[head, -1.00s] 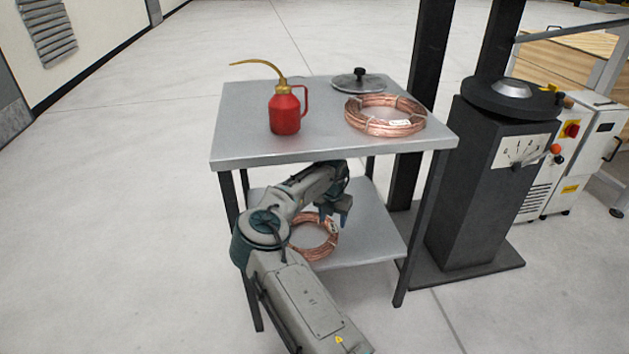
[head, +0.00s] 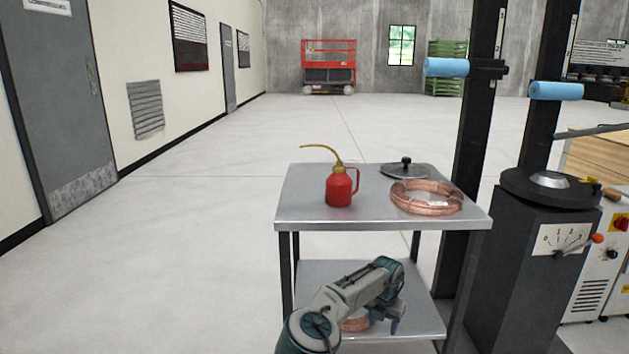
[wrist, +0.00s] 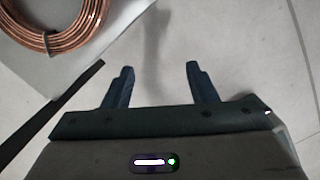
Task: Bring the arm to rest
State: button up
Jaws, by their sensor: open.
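My gripper (wrist: 157,80) is open in the wrist view, with nothing between its two dark fingers and pale floor beyond them. In the head view my gripper (head: 395,322) is small, at the end of my bent arm, in front of the table's lower shelf (head: 425,322). A copper tube coil (head: 355,324) lies on that shelf, mostly hidden behind my arm. The coil also shows at the upper left of the wrist view (wrist: 107,15), apart from the fingers. A second copper coil (head: 427,208) lies on the table top (head: 310,212).
On the table top stand a red oil can (head: 340,190) and a round lid with a knob (head: 405,171). A dark machine with a dial (head: 535,265) and posts stands close at the right. Floor left of the table is clear.

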jog(key=s+d+r+n+y+p, duration=0.1)
jog(key=s+d+r+n+p, duration=0.2)
jog(key=r, duration=0.5)
jog(key=s+d+r+n+y+p, duration=0.1)
jog(key=s+r+n+p, duration=0.2)
jog(key=s+r+p, duration=0.4)
jog(key=s+a+r+m+p, duration=0.3)
jog(key=s+r+m+p, duration=0.4)
jog(key=s+r+m, duration=0.3)
jog(key=s+a+r+m+t+p, duration=0.1)
jog(key=s+a+r+m+p, duration=0.2)
jog(key=s+r+m+p, duration=0.4)
jog(key=s+a+r+m+h+p, duration=0.1)
jog(key=s+a+r+m+p, duration=0.2)
jog(key=s+r+m+p, duration=0.4)
jog(key=s+r+m, duration=0.3)
jog(key=r+m, duration=0.3)
jog(key=r, duration=0.2)
jog(key=s+r+m, duration=0.4)
jog(key=r+m, duration=0.2)
jog(key=r, duration=0.3)
jog(key=shift+a+t, duration=0.2)
jog(key=shift+t, duration=0.1)
